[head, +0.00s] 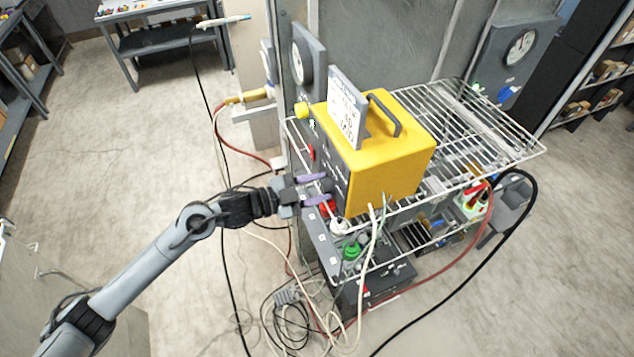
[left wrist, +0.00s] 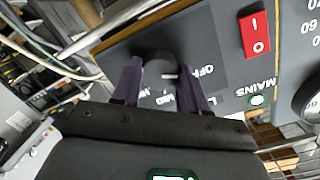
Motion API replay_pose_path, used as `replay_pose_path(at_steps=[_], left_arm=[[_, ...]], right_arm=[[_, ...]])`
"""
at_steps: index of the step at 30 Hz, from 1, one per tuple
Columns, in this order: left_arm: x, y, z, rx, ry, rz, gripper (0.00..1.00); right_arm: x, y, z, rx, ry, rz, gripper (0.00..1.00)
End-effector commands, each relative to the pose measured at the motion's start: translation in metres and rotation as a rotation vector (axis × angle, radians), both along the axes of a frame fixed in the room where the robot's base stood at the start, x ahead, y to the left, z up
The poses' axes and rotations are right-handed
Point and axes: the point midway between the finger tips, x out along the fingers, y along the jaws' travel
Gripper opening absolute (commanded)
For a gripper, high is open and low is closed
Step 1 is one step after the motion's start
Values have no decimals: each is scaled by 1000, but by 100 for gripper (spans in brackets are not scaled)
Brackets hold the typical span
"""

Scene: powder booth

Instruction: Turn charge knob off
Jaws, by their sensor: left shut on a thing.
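The charge knob (left wrist: 158,66) is a round dark grey knob with a white pointer mark, on a dark panel with white lettering, including OFF, in the left wrist view. My left gripper (left wrist: 163,72) is shut on it, one purple finger on each side. In the head view my left gripper (head: 325,188) reaches the left-facing front panel of a yellow unit (head: 388,165) with a black handle. The knob is hard to make out there between the fingers. My right gripper is in neither view.
The unit stands on a wire rack (head: 470,125). Cables and hoses hang below and loop across the floor. A wall gauge (head: 308,55) stands behind.

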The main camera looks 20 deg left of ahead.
Motion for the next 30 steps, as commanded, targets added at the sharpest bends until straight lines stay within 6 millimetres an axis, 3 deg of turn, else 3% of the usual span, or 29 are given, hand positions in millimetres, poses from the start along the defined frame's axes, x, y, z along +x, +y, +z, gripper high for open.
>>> replay_pose_path(at_steps=[19, 20, 24, 30], left_arm=[[0, 0, 0, -37, 38, 0, 13], [0, 0, 0, -37, 38, 0, 46], [0, 0, 0, -37, 38, 0, 68], [0, 0, 0, -36, 38, 0, 69]], right_arm=[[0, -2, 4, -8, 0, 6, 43], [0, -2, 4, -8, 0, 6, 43], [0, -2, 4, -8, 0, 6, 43], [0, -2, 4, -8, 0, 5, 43]])
